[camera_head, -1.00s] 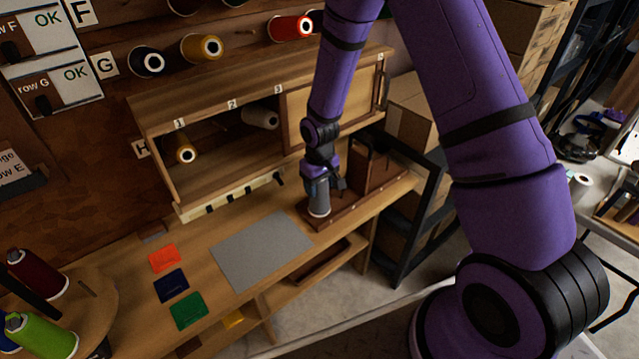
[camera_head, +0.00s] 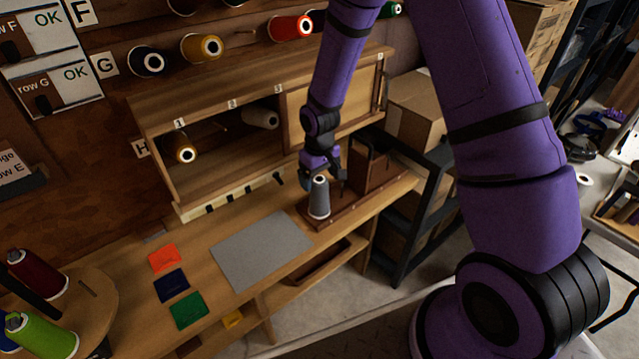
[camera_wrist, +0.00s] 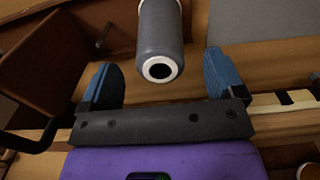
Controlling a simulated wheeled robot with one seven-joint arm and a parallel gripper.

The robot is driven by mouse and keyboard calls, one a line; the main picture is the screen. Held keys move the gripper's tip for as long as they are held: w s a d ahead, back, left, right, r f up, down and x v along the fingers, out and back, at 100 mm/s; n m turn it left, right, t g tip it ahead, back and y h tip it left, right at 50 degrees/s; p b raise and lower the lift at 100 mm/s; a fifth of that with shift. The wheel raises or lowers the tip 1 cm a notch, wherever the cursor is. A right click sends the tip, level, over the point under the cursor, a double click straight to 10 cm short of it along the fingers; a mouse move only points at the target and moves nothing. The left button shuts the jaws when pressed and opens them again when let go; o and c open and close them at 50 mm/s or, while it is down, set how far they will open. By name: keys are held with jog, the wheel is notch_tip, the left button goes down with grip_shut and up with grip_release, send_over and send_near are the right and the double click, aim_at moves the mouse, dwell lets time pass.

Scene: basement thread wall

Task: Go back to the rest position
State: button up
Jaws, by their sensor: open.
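My gripper (camera_head: 322,176) is open just above and around the top of a grey thread cone (camera_head: 319,199). The cone stands upright on a brown wooden stand (camera_head: 337,218) at the right end of the workbench. In the wrist view my gripper (camera_wrist: 164,84) shows two blue fingers spread apart. The grey cone (camera_wrist: 161,38) is beyond the fingers there, with its white-rimmed top hole facing the camera. The fingers do not touch it in that view.
A wooden cubby (camera_head: 220,150) with cones on pegs stands behind. A brown upright box (camera_head: 371,172) is right of the cone. A grey mat (camera_head: 261,250) and coloured cards (camera_head: 188,310) lie on the bench. A turntable (camera_head: 92,300) holds cones at left. Cardboard boxes (camera_head: 417,120) stand right.

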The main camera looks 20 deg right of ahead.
jog(key=s+d+r+m+t, duration=0.1)
jog(key=s+r, duration=0.3)
jog(key=r, duration=0.6)
jog(key=s+d+r+t, duration=0.1)
jog(key=s+d+r, duration=0.15)
jog(key=r, duration=0.65)
jog(key=s+d+r+m+t, duration=0.1)
jog(key=s+r, duration=0.3)
jog(key=r, duration=0.6)
jog(key=s+d+r+t, duration=0.1)
jog(key=s+r, duration=0.3)
jog(key=s, duration=0.5)
jog(key=s+d+r+m+t, duration=0.1)
jog(key=s+r, duration=0.4)
jog(key=s, duration=0.4)
jog(key=shift+s+d+m, duration=0.2)
jog(key=shift+s+m, duration=0.1)
jog(key=shift+s, duration=0.05)
